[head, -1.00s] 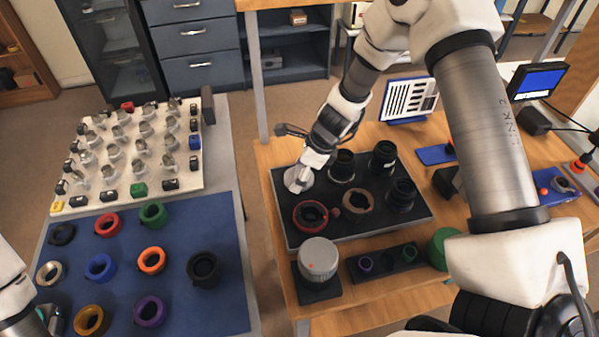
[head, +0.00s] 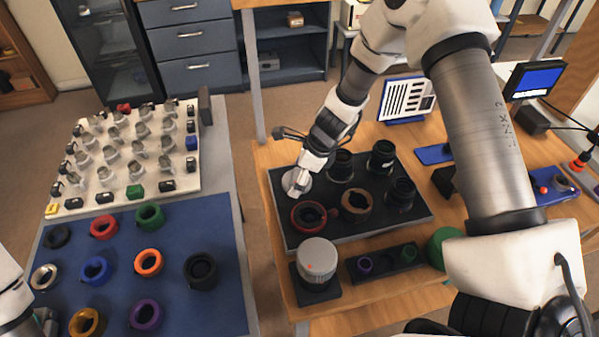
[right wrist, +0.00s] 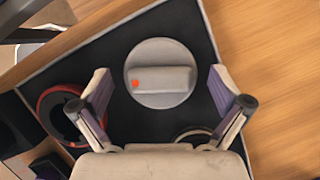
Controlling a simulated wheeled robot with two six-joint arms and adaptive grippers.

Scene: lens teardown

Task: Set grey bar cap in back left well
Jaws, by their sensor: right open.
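The grey bar cap (right wrist: 145,92) is a round grey disc with a raised bar and a red dot. It lies at the back left place of the black tray (head: 290,228), and also shows in the head view (head: 291,183), partly covered by my gripper. The well under it is hidden. My right gripper (right wrist: 161,90) is open, with one finger on each side of the cap and gaps to it. In the head view my right gripper (head: 304,187) is over the cap. My left gripper (head: 46,319) is cut off at the lower left edge.
The tray also holds a red-rimmed ring (head: 309,216), a brown-rimmed ring (head: 356,205) and black lens barrels (head: 382,157). A grey knob-like cap (head: 318,258) stands in front. A blue mat (head: 215,230) with coloured rings lies left, across a gap.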

